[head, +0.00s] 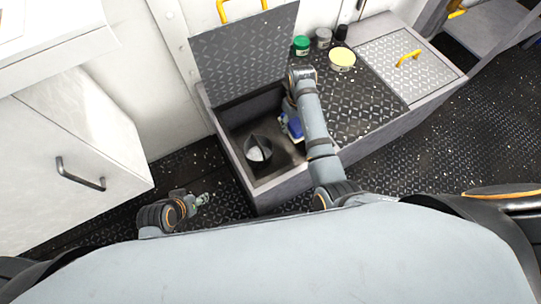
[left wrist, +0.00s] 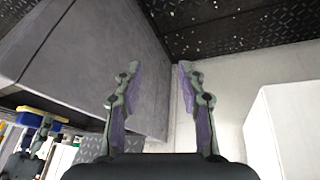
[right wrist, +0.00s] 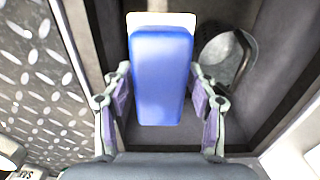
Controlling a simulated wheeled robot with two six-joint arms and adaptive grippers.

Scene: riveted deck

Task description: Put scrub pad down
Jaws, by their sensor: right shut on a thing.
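The scrub pad (head: 293,126) is a blue block with a pale layer. It is inside the open locker (head: 262,183), at the right side of the opening. My right gripper (right wrist: 160,85) is shut on it, one finger on each side in the right wrist view; my arm partly hides this in the head view. The pad also shows at the left edge of the left wrist view (left wrist: 42,114), above the right gripper's fingers. Whether it touches the locker floor I cannot tell. My left gripper (head: 203,199) is open and empty, low outside the locker; its spread fingers show in the left wrist view (left wrist: 158,70).
A dark round container (head: 257,149) with something pale stands in the locker, left of the pad. The raised lid (head: 245,50) leans at the back. Several small jars and a yellow-topped tub (head: 342,59) stand on the bench top. A white cabinet (head: 85,140) stands left.

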